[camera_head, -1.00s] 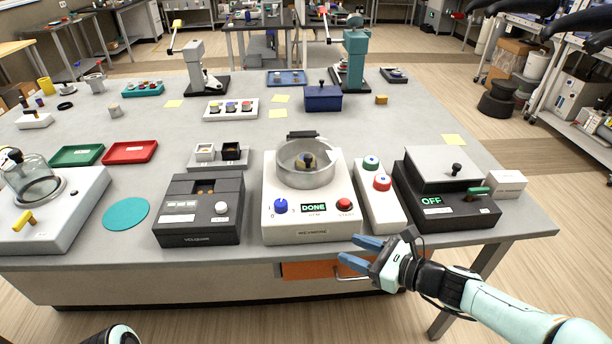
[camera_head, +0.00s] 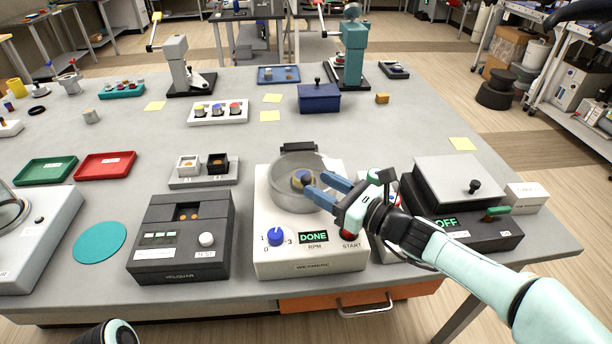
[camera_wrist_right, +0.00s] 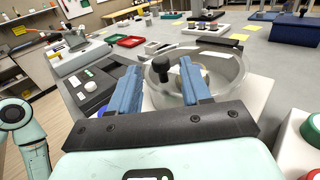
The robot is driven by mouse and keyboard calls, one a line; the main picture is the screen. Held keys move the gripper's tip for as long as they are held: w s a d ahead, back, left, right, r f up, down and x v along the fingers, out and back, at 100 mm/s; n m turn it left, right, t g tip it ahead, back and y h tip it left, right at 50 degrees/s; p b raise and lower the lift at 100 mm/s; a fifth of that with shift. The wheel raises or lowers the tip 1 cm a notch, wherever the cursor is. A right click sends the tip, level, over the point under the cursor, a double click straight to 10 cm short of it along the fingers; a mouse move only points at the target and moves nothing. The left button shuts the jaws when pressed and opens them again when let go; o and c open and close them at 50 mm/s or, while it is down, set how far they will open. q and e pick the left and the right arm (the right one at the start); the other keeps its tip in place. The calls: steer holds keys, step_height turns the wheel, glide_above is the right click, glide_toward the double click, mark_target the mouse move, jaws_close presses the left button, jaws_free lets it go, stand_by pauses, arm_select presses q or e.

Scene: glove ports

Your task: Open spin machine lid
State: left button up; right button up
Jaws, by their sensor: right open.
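The spin machine (camera_head: 265,245) is a white box with a blue knob, a display reading DONE and a red START button. Its round bowl (camera_head: 285,196) on top is covered by a clear lid (camera_wrist_right: 213,62) with a dark knob (camera_wrist_right: 164,70); a hinge block (camera_head: 298,147) sits behind it. The lid looks closed. My right gripper (camera_head: 315,184) is open, with its blue fingers over the bowl close to the lid knob. In the right wrist view the knob shows between the fingertips (camera_wrist_right: 159,64); I cannot tell if they touch it.
A dark machine (camera_head: 182,240) stands left of the spin machine, and a black machine reading OFF (camera_head: 460,215) stands right. My right forearm passes over the button box (camera_head: 375,175) between.

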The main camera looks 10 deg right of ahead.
mark_target(303, 176)
steer(key=x, duration=0.5)
jaws_close()
steer(key=shift+r+p, duration=0.1)
steer(key=shift+p, duration=0.25)
